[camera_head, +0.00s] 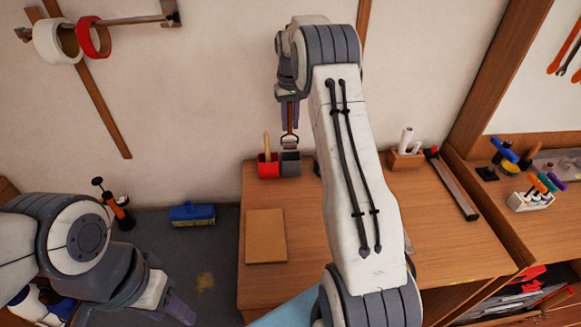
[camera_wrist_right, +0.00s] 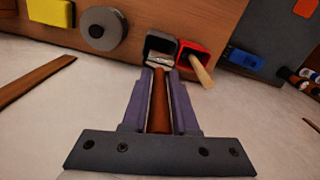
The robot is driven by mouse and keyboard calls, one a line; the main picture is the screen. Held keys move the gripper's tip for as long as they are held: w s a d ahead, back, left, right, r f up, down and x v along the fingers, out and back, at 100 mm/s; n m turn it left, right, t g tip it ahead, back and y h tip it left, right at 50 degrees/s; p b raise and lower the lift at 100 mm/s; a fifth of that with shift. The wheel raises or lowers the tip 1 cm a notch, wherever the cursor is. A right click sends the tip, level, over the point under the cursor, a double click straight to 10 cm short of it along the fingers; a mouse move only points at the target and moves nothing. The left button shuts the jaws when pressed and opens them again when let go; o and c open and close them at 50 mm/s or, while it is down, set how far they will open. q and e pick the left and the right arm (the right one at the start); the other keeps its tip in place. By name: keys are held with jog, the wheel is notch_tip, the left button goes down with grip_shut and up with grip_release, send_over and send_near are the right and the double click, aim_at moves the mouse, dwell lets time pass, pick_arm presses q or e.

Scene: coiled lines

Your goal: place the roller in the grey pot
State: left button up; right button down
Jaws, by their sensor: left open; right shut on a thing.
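The roller (camera_head: 290,139) has a brown handle and a metal frame. My right gripper (camera_head: 289,113) is shut on its handle, which also shows between the fingers in the right wrist view (camera_wrist_right: 159,100). The roller hangs roughly upright, lower end at the mouth of the grey pot (camera_head: 291,168). I cannot tell how far that end is inside. In the right wrist view the grey pot (camera_wrist_right: 154,42) lies just beyond the fingertips, its opening partly covered by the roller's frame. My left gripper (camera_head: 178,306) is open and empty, low at the left.
A red pot (camera_head: 268,170) holding a wooden-handled tool touches the grey pot's left side. A brown board (camera_head: 266,237) lies on the bench (camera_head: 300,218) in front. A blue broom head (camera_head: 192,214) is on the floor. A wooden block (camera_head: 405,160) stands to the right.

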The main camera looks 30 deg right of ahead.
aim_at(291, 142)
notch_tip(291, 142, down, 5)
jog(key=shift+s+r+p, duration=0.1)
jog(key=shift+r+p, duration=0.1)
jog(key=shift+p, duration=0.3)
notch_tip(291, 142, down, 4)
jog(key=shift+r+p, duration=0.25)
jog(key=shift+p, duration=0.6)
jog(key=shift+f, duration=0.5)
jog(key=c, duration=0.7)
grip_release()
